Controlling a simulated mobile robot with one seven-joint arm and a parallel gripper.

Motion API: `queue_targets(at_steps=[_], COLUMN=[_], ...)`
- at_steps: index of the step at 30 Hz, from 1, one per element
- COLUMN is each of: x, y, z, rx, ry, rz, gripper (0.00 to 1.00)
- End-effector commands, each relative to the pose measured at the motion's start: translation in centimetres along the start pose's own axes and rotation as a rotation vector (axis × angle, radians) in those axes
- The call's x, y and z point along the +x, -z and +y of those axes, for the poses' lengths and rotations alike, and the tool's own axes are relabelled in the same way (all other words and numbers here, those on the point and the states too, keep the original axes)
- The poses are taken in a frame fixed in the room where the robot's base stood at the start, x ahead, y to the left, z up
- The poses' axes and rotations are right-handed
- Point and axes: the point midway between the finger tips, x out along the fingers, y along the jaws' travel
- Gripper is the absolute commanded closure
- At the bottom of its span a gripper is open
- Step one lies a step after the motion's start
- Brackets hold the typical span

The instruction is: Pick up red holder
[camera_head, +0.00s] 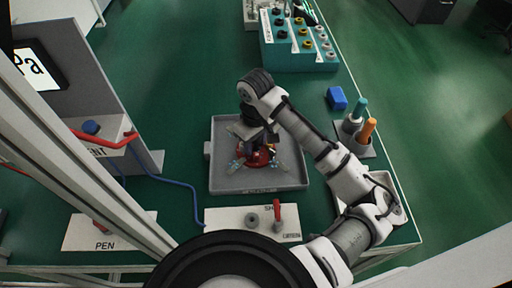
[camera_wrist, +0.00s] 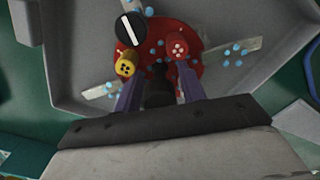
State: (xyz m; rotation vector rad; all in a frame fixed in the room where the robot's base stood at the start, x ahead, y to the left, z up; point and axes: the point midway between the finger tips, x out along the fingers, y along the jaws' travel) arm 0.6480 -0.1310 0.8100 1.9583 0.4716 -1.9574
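A round red plate (camera_wrist: 160,30) lies in the grey tray. In the head view the red plate (camera_head: 262,161) is partly hidden under my gripper. On it are a small red piece with a dotted face (camera_wrist: 180,49), a similar yellow piece (camera_wrist: 126,64) and a black round piece with a white stripe (camera_wrist: 129,29). The small red piece is the likely red holder. My gripper (camera_wrist: 160,78) is low over the tray with its purple fingers apart. The right fingertip is close to the red piece; touching cannot be told. A dark object sits between the fingers.
The grey tray (camera_head: 230,183) has raised walls, with pale strips and blue drops inside. A teal rack (camera_head: 290,62) stands behind. A blue block (camera_head: 337,98) and bottles in a holder (camera_head: 357,142) stand right. A labelled white board (camera_head: 236,218) lies in front.

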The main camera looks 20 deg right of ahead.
Motion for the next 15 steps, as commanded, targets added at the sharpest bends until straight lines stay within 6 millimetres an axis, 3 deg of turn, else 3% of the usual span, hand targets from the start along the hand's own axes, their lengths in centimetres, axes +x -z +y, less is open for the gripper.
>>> queue_targets(at_steps=[1,9,15], x=[-0.02,-0.04,-0.11], y=[0.0,0.0,0.01], z=[0.0,0.0,0.02], rx=[0.0,0.0,0.0], ry=[0.0,0.0,-0.001], rz=[0.0,0.0,0.001], gripper=[0.66,1.0,1.0])
